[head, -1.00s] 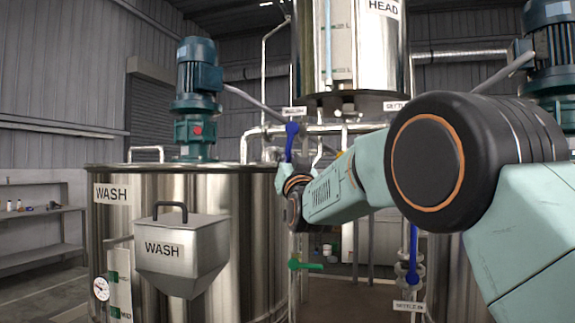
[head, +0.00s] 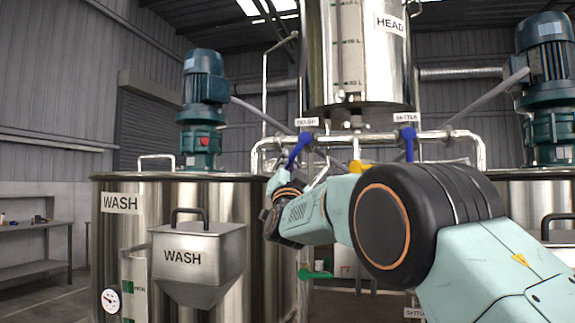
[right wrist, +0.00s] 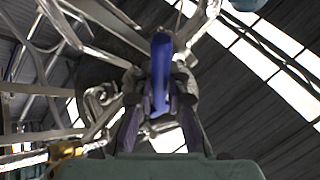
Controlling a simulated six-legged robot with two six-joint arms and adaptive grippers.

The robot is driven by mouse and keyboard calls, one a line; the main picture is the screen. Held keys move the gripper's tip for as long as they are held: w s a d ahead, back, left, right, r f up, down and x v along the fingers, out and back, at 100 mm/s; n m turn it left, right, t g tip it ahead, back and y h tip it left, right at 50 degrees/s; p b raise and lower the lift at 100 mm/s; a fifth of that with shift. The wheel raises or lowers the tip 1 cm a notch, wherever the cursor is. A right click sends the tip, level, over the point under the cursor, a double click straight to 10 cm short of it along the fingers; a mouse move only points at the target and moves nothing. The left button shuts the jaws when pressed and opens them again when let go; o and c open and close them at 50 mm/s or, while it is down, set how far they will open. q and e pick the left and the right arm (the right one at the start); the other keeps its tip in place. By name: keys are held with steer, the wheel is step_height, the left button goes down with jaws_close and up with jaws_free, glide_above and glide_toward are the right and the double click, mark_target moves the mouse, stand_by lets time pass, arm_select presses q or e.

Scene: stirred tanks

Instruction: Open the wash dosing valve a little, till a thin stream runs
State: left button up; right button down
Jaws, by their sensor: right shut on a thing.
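The wash dosing valve has a blue lever handle (head: 298,149) under a small WASH label (head: 307,122), below the head tank. The handle slants down and to the left. My right gripper (head: 285,175) is at the handle's lower end. In the right wrist view the blue handle (right wrist: 161,65) stands between the two fingers of my right gripper (right wrist: 158,108), which is shut on it. I see no stream; the valve's outlet is too small and partly hidden to tell. My left gripper is not in view.
A second blue lever (head: 408,143) under the SETTLER label hangs straight down to the right. The steel WASH tank (head: 270,215) with its hopper (head: 197,255) stands below left. The head tank (head: 357,60) is above. A green lever (head: 316,273) sits lower down.

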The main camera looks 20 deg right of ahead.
steer(key=shift+w+a+r+m+h, duration=0.1)
steer(key=shift+a+r+m+h, duration=0.25)
steer(key=shift+m+h, duration=0.4)
steer(key=shift+r+m+g+h+p, duration=0.2)
steer(key=shift+m+g+h+p, duration=0.25)
steer(key=shift+m+h, duration=0.45)
steer(key=shift+m, duration=0.35)
steer(key=c, duration=1.4)
jaws_free()
steer(key=shift+w, duration=0.1)
steer(key=shift+o, duration=0.3)
steer(key=shift+f, duration=0.1)
steer(key=shift+d+f+y, duration=0.1)
steer(key=shift+y, duration=0.25)
